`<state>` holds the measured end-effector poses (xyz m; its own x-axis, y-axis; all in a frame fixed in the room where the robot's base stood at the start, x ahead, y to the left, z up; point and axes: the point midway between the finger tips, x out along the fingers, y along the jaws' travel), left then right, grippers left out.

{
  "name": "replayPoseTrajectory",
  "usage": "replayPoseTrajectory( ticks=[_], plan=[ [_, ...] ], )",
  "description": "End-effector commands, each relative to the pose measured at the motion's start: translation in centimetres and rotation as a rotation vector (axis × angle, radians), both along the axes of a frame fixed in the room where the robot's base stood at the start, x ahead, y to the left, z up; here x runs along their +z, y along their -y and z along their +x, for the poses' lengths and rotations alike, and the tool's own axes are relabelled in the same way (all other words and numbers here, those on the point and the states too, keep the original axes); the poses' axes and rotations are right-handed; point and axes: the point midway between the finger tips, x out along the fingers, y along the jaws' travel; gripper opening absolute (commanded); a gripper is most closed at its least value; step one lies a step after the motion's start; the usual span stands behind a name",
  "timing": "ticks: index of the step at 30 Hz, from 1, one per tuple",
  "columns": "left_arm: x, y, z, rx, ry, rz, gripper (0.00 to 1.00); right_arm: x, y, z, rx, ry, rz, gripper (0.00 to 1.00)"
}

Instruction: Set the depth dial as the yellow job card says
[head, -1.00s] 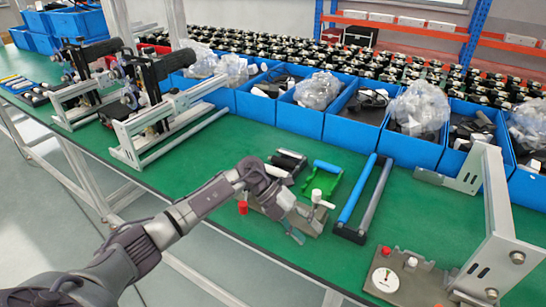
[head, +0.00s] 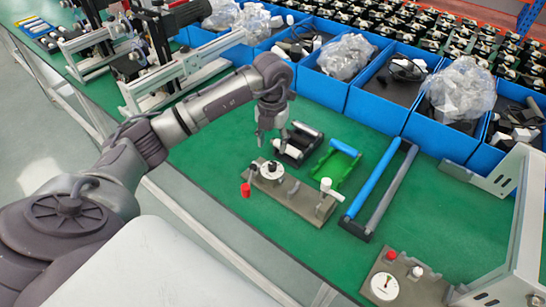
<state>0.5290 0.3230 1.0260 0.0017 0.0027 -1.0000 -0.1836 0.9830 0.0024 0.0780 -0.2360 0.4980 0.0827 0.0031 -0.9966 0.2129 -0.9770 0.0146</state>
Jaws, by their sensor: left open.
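A white round dial with a dark knob (head: 268,171) sits on a grey-brown fixture block (head: 292,196) on the green bench. A second white dial (head: 384,286) with a pointer sits on another grey-brown block near the bottom right. I cannot tell from labels which one is the depth dial, and the pointer readings are too small to read. I cannot make out a yellow job card. My left gripper (head: 270,141) points down, open, just above and behind the first dial, apart from it as far as I can see. My right gripper is not in view.
A red knob (head: 246,190) and a white-topped post (head: 326,185) stand on the first block. Black, green (head: 339,165) and blue-grey roller holders (head: 379,190) lie behind and to the right. Blue bins (head: 385,100) line the back; a grey bracket (head: 515,225) rises at right.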

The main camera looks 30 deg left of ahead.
Motion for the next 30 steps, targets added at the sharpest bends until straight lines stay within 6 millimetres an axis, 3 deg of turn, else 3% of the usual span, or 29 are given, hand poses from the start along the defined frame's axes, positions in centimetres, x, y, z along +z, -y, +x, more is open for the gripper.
replayPoseTrajectory(
  ticks=[6, 12, 25, 30],
  plan=[
    [-4.5, 0.1, -0.1, 0.000, -0.006, -0.002, 0.52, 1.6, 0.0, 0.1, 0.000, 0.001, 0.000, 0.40],
    [-7.2, 0.1, 0.0, 0.000, -0.001, -0.003, 0.52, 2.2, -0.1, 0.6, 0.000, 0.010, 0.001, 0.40],
    [-8.3, 0.1, 0.0, -0.002, 0.000, -0.002, 0.52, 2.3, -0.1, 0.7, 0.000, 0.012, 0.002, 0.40],
    [-8.3, 0.1, 0.0, -0.001, 0.000, -0.002, 0.24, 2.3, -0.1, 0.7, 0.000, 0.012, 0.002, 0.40]
  ],
)
